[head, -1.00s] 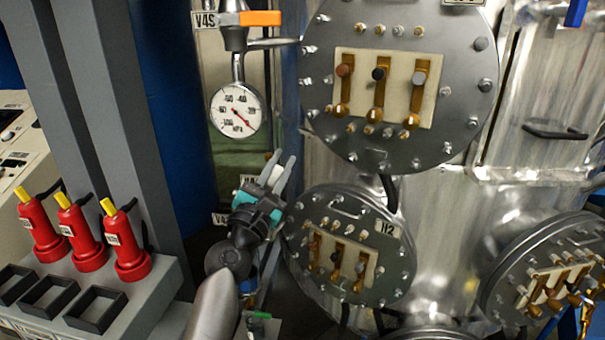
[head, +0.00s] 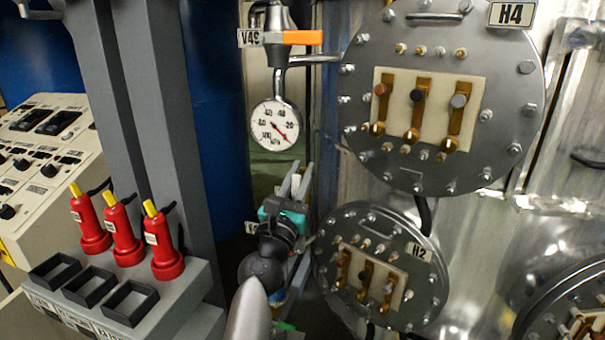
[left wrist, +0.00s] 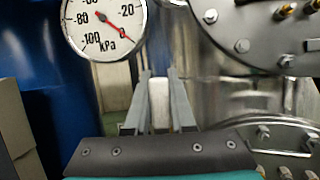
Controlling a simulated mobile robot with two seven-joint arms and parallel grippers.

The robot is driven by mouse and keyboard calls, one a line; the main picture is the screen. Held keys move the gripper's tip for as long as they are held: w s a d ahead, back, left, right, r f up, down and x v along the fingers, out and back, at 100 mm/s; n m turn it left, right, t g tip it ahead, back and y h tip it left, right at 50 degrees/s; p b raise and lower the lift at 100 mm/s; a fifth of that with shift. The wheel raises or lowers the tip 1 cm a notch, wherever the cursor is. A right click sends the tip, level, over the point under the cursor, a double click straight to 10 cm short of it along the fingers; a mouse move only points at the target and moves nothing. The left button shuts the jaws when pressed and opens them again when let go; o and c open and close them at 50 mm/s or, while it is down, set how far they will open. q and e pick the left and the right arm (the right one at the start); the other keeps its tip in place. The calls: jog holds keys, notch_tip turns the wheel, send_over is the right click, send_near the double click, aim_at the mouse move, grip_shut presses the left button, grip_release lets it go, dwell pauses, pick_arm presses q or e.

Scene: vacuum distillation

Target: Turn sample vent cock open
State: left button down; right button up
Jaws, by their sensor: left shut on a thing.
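My left gripper (head: 291,184) is in the lower middle of the head view, pointing up, below the round gauge. Its two grey fingers also show in the left wrist view (left wrist: 158,100), shut on a pale, upright piece (left wrist: 159,103) between them. I cannot tell whether this piece is the sample vent cock's handle. A valve with an orange lever (head: 303,37) and a V4S label (head: 250,38) is above the gauge; its lever lies level, pointing right. Another label (head: 251,228), partly hidden, is beside my gripper. My right gripper is not in view.
The kPa gauge (head: 275,125) hangs close above my gripper. Round bolted flanges H4 (head: 510,110) and H2 (head: 419,252) stand to the right. Several red handled tools (head: 125,235) stand left by grey posts, with a control panel (head: 45,150) beyond.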

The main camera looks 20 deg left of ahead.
pick_arm(q)
jog(key=c, duration=0.8)
grip_release()
jog(key=shift+o, duration=0.2)
jog(key=b+v, duration=0.3)
jog(key=v, duration=1.2)
jog(key=shift+b, duration=0.4)
jog(key=shift+f, duration=0.1)
